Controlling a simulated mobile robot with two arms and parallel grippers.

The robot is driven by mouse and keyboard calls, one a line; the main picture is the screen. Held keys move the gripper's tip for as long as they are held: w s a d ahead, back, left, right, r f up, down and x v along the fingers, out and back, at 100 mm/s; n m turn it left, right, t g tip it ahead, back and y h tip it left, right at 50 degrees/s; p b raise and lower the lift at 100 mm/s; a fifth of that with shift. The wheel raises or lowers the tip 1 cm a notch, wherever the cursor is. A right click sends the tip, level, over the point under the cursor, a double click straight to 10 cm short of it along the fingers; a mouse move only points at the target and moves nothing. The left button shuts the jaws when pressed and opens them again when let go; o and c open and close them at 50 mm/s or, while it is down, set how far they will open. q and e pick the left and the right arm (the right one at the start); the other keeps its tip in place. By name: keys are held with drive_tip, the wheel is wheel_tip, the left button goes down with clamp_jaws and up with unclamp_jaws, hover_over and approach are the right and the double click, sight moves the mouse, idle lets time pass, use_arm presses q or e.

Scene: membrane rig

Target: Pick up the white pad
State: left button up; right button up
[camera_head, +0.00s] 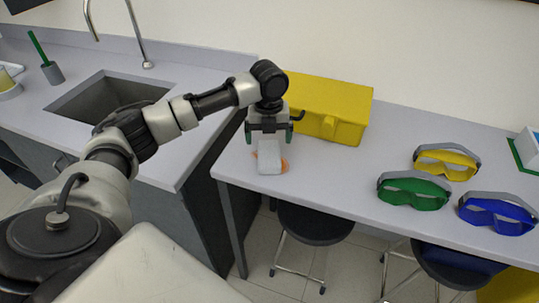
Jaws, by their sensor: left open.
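The white pad (269,157) is a small white block near the front left of the grey bench. Something orange (285,165) shows at its right edge, partly hidden by it. My left gripper (269,136) points down over the pad, with its two dark fingers apart on either side of the pad's upper end. I cannot tell whether the fingers touch it. My right gripper does not show.
A yellow box (325,103) stands just behind my left gripper. Yellow goggles (447,161), green goggles (413,189) and blue goggles (497,213) lie on the right of the bench (350,180). A sink (105,97) is at left. Stools stand below.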

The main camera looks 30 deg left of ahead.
sight(269, 148)
use_arm(q)
drive_tip(key=f, duration=0.2)
drive_tip(key=f+p, duration=0.1)
drive_tip(key=f, duration=0.1)
drive_tip(key=shift+w+a+f, duration=0.15)
drive_tip(key=shift+w+f, duration=0.05)
drive_tip(key=shift+f, duration=0.4)
drive_tip(key=shift+c, duration=0.2)
drive_tip(key=c, duration=1)
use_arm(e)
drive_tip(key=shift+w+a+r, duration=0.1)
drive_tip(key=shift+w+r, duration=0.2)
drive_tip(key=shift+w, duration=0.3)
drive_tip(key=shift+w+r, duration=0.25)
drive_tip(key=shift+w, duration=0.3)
